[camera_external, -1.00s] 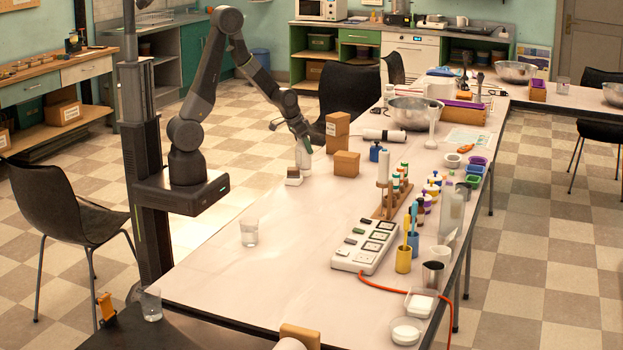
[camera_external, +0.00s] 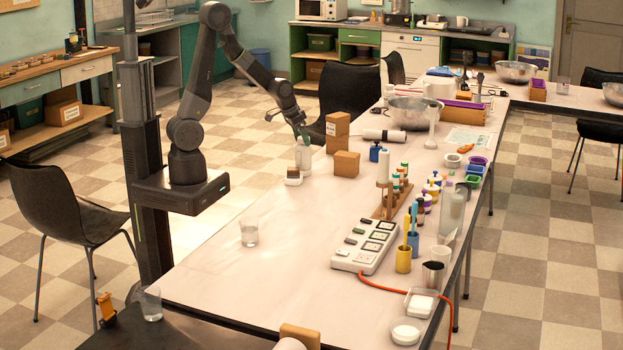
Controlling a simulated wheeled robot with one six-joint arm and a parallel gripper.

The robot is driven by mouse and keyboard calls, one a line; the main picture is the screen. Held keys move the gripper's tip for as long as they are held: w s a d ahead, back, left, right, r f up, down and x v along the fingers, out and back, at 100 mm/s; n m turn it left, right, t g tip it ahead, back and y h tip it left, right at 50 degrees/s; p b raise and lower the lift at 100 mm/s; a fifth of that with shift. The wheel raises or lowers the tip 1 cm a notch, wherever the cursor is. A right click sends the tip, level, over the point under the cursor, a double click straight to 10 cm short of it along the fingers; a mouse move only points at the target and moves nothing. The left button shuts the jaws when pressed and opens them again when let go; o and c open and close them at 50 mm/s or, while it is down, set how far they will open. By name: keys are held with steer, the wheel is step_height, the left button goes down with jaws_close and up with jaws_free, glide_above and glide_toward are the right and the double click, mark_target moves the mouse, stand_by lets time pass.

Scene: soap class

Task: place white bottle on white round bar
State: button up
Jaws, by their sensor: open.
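The white bottle (camera_external: 303,160) stands upright near the table's left edge. Close beside it, at its lower left, is a small white block with a brownish top (camera_external: 293,176); whether they touch is unclear. My gripper (camera_external: 303,136) is open, just above the bottle's top, with its fingers small and partly unclear. A white round bar (camera_external: 407,331) lies at the front right of the table, far from my gripper; it seems to sit in or on a round dish.
Cardboard boxes (camera_external: 346,164) stand just right of the bottle. A clear glass (camera_external: 249,232) is nearer the front on the table (camera_external: 215,285). A white power-strip-like panel (camera_external: 365,247), small bottles and cups crowd the right side. The front left surface is clear.

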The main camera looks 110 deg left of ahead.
steer(key=v, duration=0.8)
steer(key=shift+o, duration=0.2)
